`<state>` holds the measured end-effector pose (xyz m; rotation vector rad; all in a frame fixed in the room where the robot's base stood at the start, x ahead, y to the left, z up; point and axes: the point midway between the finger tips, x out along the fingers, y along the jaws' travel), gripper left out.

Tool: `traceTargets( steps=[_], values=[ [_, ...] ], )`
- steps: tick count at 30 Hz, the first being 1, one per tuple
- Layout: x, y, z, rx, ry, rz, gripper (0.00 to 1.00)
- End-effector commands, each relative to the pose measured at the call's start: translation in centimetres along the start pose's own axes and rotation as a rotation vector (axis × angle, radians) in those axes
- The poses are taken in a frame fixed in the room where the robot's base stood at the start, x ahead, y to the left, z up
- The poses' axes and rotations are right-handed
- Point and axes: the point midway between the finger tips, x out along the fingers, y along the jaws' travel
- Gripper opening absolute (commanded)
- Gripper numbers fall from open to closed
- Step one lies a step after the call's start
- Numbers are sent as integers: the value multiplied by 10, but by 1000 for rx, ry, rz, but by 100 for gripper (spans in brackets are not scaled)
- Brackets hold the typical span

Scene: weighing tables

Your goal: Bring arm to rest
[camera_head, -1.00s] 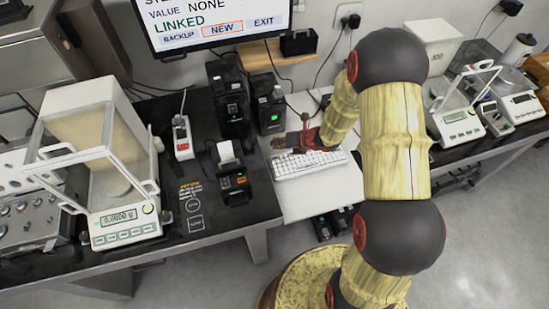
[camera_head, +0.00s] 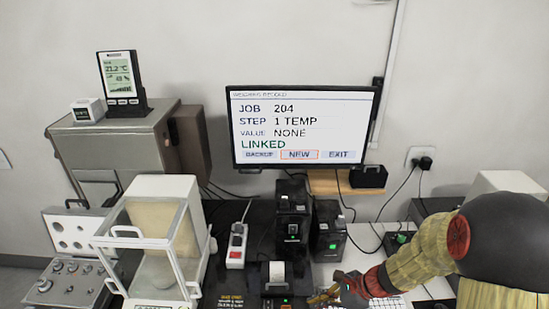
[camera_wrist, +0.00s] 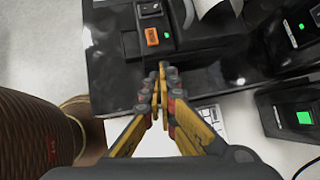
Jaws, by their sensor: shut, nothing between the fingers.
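My gripper (camera_head: 322,296) is at the lower right of the head view, by the left end of the white keyboard (camera_head: 392,303). In the wrist view my gripper (camera_wrist: 162,72) has its yellow and black fingers together with nothing between them. Its tips point toward the black label printer (camera_wrist: 160,28), and a corner of the keyboard (camera_wrist: 212,116) shows beside the fingers. My arm reaches in from the right and is cut off by the picture's edge. I cannot tell from these views how high the fingertips are above the table.
A monitor (camera_head: 300,128) reads job 204, step 1 temp, value none, linked. A glass-walled balance (camera_head: 155,240) stands at left, a power strip (camera_head: 237,246) beside it. Two black units (camera_head: 292,222) stand behind the printer (camera_head: 277,284). A thermometer display (camera_head: 122,78) sits on a cabinet.

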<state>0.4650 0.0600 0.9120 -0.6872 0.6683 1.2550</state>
Motion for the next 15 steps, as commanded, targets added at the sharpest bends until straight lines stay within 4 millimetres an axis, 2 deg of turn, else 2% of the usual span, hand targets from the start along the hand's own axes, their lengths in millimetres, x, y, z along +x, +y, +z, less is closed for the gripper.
traceTargets(
  steps=[1,6,9,15],
  values=[
    [-18,12,13,-168,25,35,0],
    [-75,61,36,-716,129,182,0],
    [-109,82,41,-988,206,259,0],
    [-178,109,48,-1408,397,381,0]
  ],
)
